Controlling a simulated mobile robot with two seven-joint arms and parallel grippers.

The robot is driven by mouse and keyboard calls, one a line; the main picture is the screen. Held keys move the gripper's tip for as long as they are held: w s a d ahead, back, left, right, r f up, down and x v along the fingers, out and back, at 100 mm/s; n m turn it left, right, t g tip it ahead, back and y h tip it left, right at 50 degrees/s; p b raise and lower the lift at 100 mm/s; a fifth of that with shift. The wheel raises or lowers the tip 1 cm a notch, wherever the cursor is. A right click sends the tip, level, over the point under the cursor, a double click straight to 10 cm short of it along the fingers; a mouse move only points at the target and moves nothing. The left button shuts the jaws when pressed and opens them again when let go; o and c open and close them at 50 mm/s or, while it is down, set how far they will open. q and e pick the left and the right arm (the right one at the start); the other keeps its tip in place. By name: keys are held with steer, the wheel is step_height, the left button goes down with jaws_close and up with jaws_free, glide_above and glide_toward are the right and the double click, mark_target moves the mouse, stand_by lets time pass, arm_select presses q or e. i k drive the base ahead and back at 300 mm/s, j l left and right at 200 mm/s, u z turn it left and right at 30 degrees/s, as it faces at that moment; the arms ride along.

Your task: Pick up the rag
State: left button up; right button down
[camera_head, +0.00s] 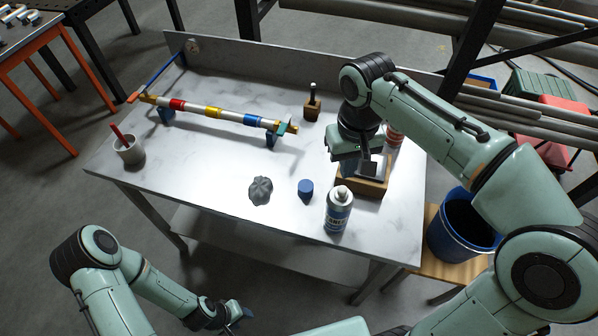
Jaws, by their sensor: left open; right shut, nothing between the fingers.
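A grey crumpled rag (261,190) lies on the white marbled table (215,165), near its front edge and left of a small blue cap (306,189). My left gripper (241,311) is low in front of the table, below the rag in the picture and well apart from it. It is open, with nothing seen in it. My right gripper (370,167) is shut and empty, over a wooden box (366,188) to the right of the rag. It partly hides the box.
A spray can (338,212) stands right of the cap. A pipe with coloured bands (215,112) rests on blue supports behind the rag. A grey cup (130,152) stands at the left, and a blue bucket (462,228) beyond the right edge. Table around the rag is clear.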

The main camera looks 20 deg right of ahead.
mark_target(259, 192)
steer(key=i+j+z, duration=0.3)
steer(key=j, duration=0.3)
steer(key=i+j+z, duration=0.3)
steer(key=j, duration=0.45)
steer(key=i+l, duration=0.05)
steer(key=i, duration=0.05)
